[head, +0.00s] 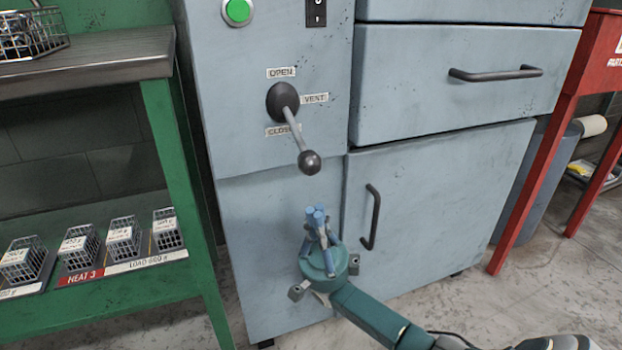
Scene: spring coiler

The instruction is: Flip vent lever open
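The vent lever (296,127) is on the front of the pale blue-grey cabinet. Its dark round hub (282,101) sits beside the VENT label (315,98). The grey shaft slants down and slightly right past the CLOSED label (282,131), ending in a dark ball knob (309,162). The OPEN label (281,72) is above the hub. My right gripper (318,213) is below the knob, apart from it, with its blue fingertips pointing up. The fingertips look together, with nothing seen between them. My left gripper is not in view.
A green button (237,11) and a black switch (316,12) are above the lever. Drawer and door handles (371,217) stick out at right. A green rack (165,130) with wire baskets stands left, a red stand (540,150) right. Space before the lever looks clear.

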